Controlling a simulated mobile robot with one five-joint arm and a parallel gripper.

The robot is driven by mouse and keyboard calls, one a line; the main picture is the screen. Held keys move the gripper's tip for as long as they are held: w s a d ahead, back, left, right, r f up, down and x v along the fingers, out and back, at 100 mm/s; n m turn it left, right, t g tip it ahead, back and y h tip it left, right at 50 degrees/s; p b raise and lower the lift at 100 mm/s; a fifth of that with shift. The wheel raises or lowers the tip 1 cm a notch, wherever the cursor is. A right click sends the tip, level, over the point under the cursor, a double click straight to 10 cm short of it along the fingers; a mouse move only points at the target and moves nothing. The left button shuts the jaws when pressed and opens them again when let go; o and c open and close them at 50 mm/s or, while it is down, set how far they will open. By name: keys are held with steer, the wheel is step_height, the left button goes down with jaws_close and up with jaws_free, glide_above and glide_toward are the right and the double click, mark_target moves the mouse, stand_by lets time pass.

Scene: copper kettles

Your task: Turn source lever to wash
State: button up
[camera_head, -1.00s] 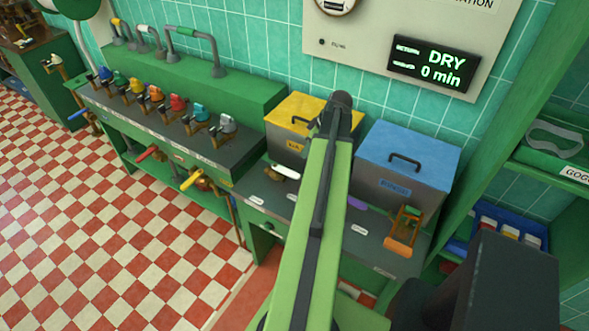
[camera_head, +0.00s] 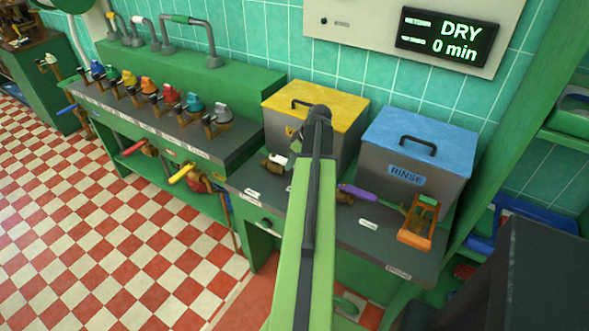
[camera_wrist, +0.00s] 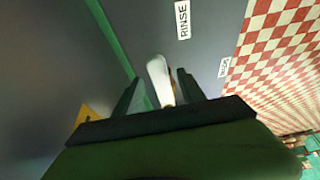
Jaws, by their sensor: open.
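A white lever handle (camera_wrist: 160,80) stands between the two dark fingers of my gripper (camera_wrist: 158,92) in the wrist view. The fingers are apart, one on each side of the handle; I cannot tell whether either touches it. In the head view the white lever (camera_head: 277,162) sits on the grey bench with brass fittings, in front of the yellow-lidded tank (camera_head: 315,105). My arm covers part of it, and my fingertips are hidden there. In the wrist view a RINSE label (camera_wrist: 182,20) and a smaller label (camera_wrist: 224,67), too small to read surely, lie beyond the handle.
A blue-lidded RINSE tank (camera_head: 415,150) stands to the right. A purple-handled lever (camera_head: 358,192) and an orange-framed object (camera_head: 418,222) are in front of it. A display (camera_head: 443,38) reads DRY, 0 min.

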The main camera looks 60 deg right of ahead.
jaws_close()
stand_by(0.3)
stand_by(1.1)
steer(key=shift+d, duration=0.15)
steer(key=shift+s+m, duration=0.1)
steer(key=shift+m, duration=0.2)
